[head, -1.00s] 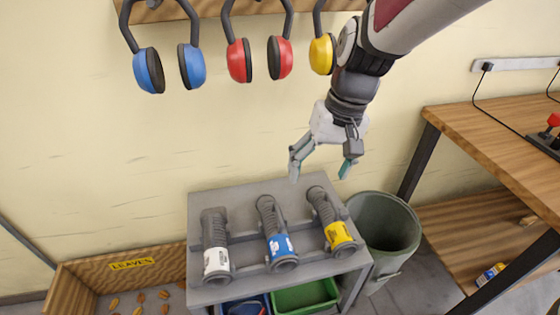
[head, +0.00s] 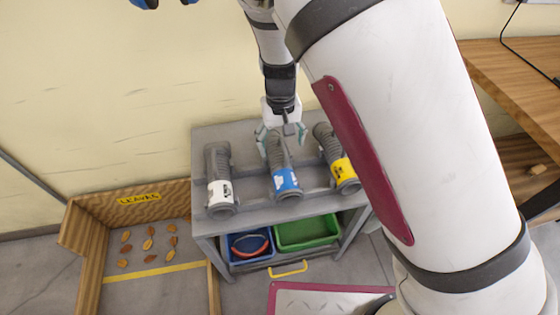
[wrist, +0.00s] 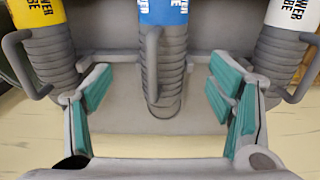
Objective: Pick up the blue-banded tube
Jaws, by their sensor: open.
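The blue-banded tube (head: 285,180) lies in the middle of three grey ribbed tubes on top of a grey rack. In the wrist view the blue-banded tube (wrist: 163,60) runs down the centre, with its looped handle toward me. My gripper (head: 281,138) is over the far end of this tube. In the wrist view my gripper (wrist: 163,90) is open, with one teal-padded finger on each side of the tube's ribbed end and gaps on both sides. I cannot tell how far above the tube the fingertips are.
A white-banded tube (head: 219,190) lies to the left and a yellow-banded tube (head: 342,170) to the right, each close by. Below are a blue bin (head: 236,259) and a green bin (head: 305,245). A wooden leaves box (head: 85,237) stands at left.

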